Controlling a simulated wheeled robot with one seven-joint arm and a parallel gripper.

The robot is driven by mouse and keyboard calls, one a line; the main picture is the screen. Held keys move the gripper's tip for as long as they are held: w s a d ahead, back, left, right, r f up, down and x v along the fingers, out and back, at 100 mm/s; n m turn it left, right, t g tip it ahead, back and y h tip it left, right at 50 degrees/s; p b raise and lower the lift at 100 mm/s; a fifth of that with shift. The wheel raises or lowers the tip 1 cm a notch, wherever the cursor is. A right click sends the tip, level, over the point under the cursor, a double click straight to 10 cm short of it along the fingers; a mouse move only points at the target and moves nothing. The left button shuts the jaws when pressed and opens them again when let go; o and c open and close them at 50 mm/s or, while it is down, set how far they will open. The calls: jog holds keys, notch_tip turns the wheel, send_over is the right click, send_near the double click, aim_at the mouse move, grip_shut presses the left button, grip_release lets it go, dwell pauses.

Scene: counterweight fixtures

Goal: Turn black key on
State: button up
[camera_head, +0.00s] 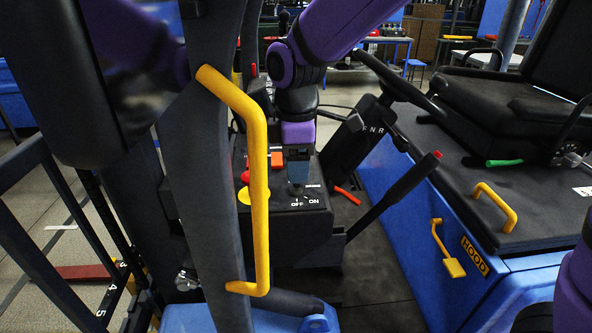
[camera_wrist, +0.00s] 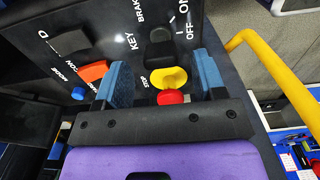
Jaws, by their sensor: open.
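The black key (camera_wrist: 160,48) stands up from the dark control panel (camera_wrist: 112,30) next to the printed words KEY, ON and OFF. My gripper (camera_wrist: 161,72) is open. Its blue fingers are on either side of the key in the wrist view, with the key slightly beyond the fingertips. Contact between fingers and key cannot be told. The exact turn of the key is unclear.
A red stop button (camera_wrist: 172,97) on a yellow base (camera_wrist: 166,77) is close to the key. An orange switch (camera_wrist: 93,71) and a blue knob (camera_wrist: 78,93) sit to the left. A yellow grab handle (camera_head: 257,180) rises beside the panel. A steering wheel (camera_head: 398,88) is to the right.

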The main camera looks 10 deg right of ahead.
jog(key=shift+f, duration=1.2)
jog(key=c, duration=0.9)
jog(key=shift+m, duration=0.4)
jog(key=m, duration=0.3)
jog(key=shift+m, duration=2.5)
